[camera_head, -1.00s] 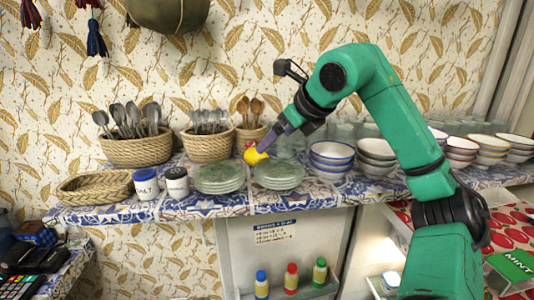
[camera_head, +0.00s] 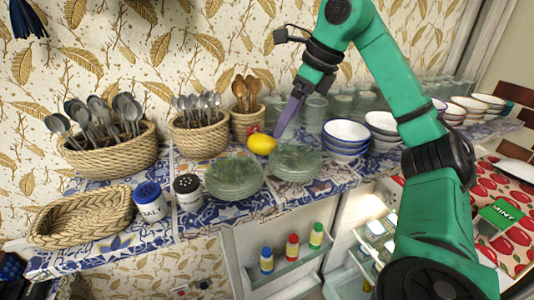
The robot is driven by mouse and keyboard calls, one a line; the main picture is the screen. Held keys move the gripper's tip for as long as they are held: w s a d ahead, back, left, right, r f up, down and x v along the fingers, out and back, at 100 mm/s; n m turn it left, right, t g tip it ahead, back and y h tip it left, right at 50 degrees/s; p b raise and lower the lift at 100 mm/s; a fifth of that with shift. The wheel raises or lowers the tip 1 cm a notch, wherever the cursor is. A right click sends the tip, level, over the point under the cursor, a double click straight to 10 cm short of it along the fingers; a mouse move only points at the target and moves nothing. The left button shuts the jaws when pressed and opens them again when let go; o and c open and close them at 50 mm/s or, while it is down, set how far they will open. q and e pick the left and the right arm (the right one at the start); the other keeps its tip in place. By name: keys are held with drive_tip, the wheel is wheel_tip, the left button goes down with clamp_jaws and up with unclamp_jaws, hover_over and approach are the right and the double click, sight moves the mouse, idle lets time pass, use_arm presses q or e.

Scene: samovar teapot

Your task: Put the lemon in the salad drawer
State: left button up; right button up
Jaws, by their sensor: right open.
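The yellow lemon (camera_head: 262,144) is on the blue-and-white tiled counter, behind and between two stacks of green glass plates. My right gripper (camera_head: 281,132) comes down from the upper right, its grey-purple fingers just above and beside the lemon's right end. It is open; whether a finger touches the lemon I cannot tell. Below the counter is an open, lit fridge with pale drawers or shelves (camera_head: 343,282) at the lower edge; which is the salad drawer is not clear. My left gripper is not in view.
Plate stacks (camera_head: 234,178) and (camera_head: 295,163) stand in front of the lemon, blue-rimmed bowls (camera_head: 345,140) and glasses to the right. A spoon basket (camera_head: 247,123) is behind. Salt and pepper shakers (camera_head: 187,192) are at left. The open fridge door (camera_head: 245,275) carries bottles.

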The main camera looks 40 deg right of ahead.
sight(270, 136)
drive_tip(key=shift+d+x, duration=0.2)
drive_tip(key=shift+x, duration=1)
drive_tip(key=shift+w+f, duration=0.55)
drive_tip(key=shift+f, duration=0.05)
drive_tip(key=w+f, duration=0.1)
drive_tip(key=a+f, duration=0.1)
drive_tip(key=w+a+f, duration=0.1)
drive_tip(key=shift+w+f+p, duration=0.3)
drive_tip(key=shift+w+p, duration=0.05)
drive_tip(key=shift+p, duration=0.05)
drive_tip(key=shift+s+f, duration=0.1)
drive_tip(key=shift+f, duration=0.4)
drive_tip(key=shift+c, duration=1.2)
drive_tip(key=c, duration=0.5)
clamp_jaws()
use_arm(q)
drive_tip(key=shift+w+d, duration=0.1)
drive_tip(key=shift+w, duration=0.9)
